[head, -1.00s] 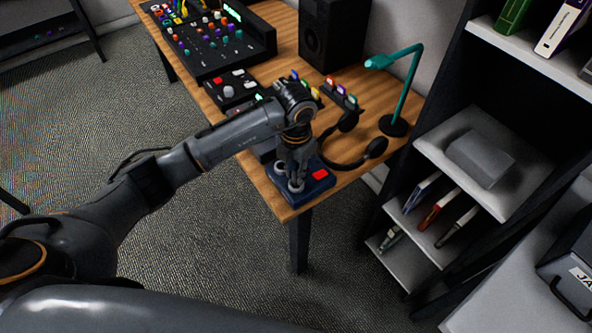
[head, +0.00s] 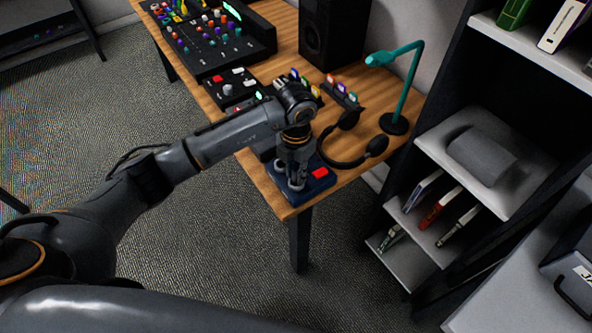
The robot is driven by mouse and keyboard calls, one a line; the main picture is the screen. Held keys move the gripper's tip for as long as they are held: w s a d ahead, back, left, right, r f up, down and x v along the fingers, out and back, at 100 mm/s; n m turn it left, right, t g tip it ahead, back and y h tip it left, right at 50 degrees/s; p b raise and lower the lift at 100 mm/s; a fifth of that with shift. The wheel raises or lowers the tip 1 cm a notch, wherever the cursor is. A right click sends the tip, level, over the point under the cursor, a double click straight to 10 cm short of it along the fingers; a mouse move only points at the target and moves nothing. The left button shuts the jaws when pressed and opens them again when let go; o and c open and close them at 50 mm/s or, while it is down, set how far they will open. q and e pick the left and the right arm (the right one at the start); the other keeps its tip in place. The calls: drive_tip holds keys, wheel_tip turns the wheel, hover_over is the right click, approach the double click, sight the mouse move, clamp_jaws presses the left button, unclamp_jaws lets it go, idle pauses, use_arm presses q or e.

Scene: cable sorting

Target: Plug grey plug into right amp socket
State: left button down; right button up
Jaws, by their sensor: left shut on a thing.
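My left gripper (head: 297,184) points down over a dark blue box (head: 315,187) with a red top patch (head: 319,173), at the table's near corner. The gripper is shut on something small. The fingers hide most of it, so I cannot make out the grey plug or its colour. I cannot tell whether it touches the box. A dark box (head: 264,150) stands just behind the wrist, partly hidden by the arm. No amp socket can be told apart. My right gripper is out of view.
Black headphones (head: 345,163) lie right of the gripper on the wooden table (head: 285,76). A teal lamp (head: 409,83), a black speaker (head: 327,36), a mixer (head: 212,40) and a small control box (head: 233,88) stand behind. A dark shelf unit (head: 437,95) is at the right.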

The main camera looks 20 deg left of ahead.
use_arm(q)
drive_tip(key=shift+f+b, duration=0.3)
idle(0.5)
drive_tip(key=c, duration=0.6)
unclamp_jaws()
drive_tip(key=shift+r+p, duration=2.3)
drive_tip(key=shift+r, duration=1.25)
